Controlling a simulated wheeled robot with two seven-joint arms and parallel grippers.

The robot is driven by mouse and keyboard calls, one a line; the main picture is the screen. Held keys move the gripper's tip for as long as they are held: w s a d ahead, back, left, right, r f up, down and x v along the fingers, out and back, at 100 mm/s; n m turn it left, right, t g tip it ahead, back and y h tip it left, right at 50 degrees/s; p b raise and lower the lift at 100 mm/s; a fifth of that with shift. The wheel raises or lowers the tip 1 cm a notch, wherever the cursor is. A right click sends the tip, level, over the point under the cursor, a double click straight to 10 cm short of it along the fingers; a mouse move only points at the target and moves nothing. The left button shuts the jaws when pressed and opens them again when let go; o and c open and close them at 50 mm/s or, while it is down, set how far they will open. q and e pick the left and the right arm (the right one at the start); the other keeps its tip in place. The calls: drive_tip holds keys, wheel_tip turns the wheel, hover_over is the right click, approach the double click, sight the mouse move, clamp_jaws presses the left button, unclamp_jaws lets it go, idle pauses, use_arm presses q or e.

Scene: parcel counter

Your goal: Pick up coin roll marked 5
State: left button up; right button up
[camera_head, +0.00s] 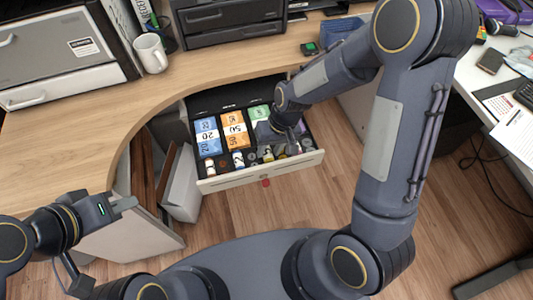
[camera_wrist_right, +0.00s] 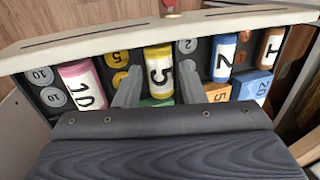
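The coin roll marked 5 (camera_wrist_right: 158,72) is yellow with a white label and lies in the open cash drawer (camera_head: 262,174). In the right wrist view my right gripper (camera_wrist_right: 159,82) is open, with one finger on each side of this roll and a gap to it on both sides. In the head view the right gripper (camera_head: 292,143) is over the drawer's right part and hides some of the contents. My left gripper (camera_head: 124,203) is empty, away from the drawer at the lower left; its finger gap cannot be made out.
Beside the yellow roll lie a pink roll marked 10 (camera_wrist_right: 82,85), a blue roll marked 2 (camera_wrist_right: 223,58) and a brown roll marked 1 (camera_wrist_right: 269,48). Loose coins (camera_wrist_right: 117,58) and banknote bundles (camera_head: 236,131) share the drawer. A mug (camera_head: 150,53) stands on the counter (camera_head: 70,130).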

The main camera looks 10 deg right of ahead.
drive_tip(key=shift+a+f, duration=0.1)
drive_tip(key=shift+f, duration=0.45)
clamp_jaws()
drive_tip(key=shift+r, duration=0.1)
